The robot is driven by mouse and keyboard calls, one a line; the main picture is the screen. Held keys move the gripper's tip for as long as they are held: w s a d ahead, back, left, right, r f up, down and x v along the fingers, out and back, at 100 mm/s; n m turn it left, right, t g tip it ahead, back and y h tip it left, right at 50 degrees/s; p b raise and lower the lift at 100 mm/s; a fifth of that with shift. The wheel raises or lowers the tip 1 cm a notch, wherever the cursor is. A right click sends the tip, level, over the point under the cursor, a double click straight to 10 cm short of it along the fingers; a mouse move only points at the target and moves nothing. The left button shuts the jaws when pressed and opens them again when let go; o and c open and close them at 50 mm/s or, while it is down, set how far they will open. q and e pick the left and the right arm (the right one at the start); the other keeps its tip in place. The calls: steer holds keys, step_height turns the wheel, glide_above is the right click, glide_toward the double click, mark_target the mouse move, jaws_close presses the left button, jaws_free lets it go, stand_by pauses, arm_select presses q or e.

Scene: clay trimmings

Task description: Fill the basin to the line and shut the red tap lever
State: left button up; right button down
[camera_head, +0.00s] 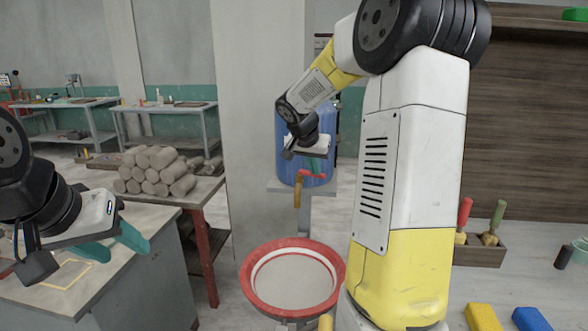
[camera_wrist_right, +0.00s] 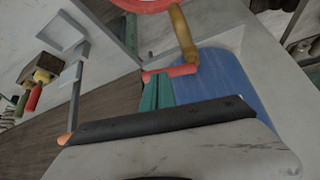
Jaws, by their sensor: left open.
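The blue tank (camera_head: 289,150) carries a brass tap (camera_head: 297,195) with a red lever (camera_head: 317,175). The red-rimmed basin (camera_head: 262,305) stands below the tap; a pale band runs inside its rim around a grey surface. I cannot tell the water level against a line, and no stream shows clearly. My right gripper (camera_head: 316,167) is at the lever. In the right wrist view its green fingers (camera_wrist_right: 157,92) are together, tips at the red lever (camera_wrist_right: 172,72); contact is unclear. My left gripper (camera_head: 116,246) is open and empty above the left table.
Clay rolls (camera_head: 155,171) are piled on a table at the left. My right arm blocks part of the view. A wooden holder (camera_head: 480,250) with handled tools, a yellow block (camera_head: 482,317) and a blue block (camera_head: 531,319) sit at the right.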

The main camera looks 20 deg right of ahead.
steer(key=shift+w+d, duration=0.45)
steer(key=shift+d, duration=0.3)
stand_by(0.3)
steer(key=shift+w+a, duration=0.1)
steer(key=shift+a, duration=0.05)
steer(key=s+v, duration=0.1)
steer(key=v, duration=1.3)
steer(key=s+a+f+n+y, duration=0.2)
steer(key=s+a+n, duration=0.1)
steer(key=s, duration=0.5)
steer(key=s+a+f+n+y, duration=0.2)
steer(key=s+a, duration=0.3)
steer(key=s, duration=0.3)
steer(key=s+a+f+n+t+y, duration=0.1)
steer(key=s+a+f+n+y, duration=0.1)
steer(key=s, duration=0.6)
step_height(320, 180, down, 2)
steer(key=a+n, duration=0.1)
steer(key=a, duration=0.1)
steer(key=shift+s+a+n+y, duration=0.25)
steer(key=shift+n+y, duration=0.05)
steer(key=c, duration=2.1)
jaws_free()
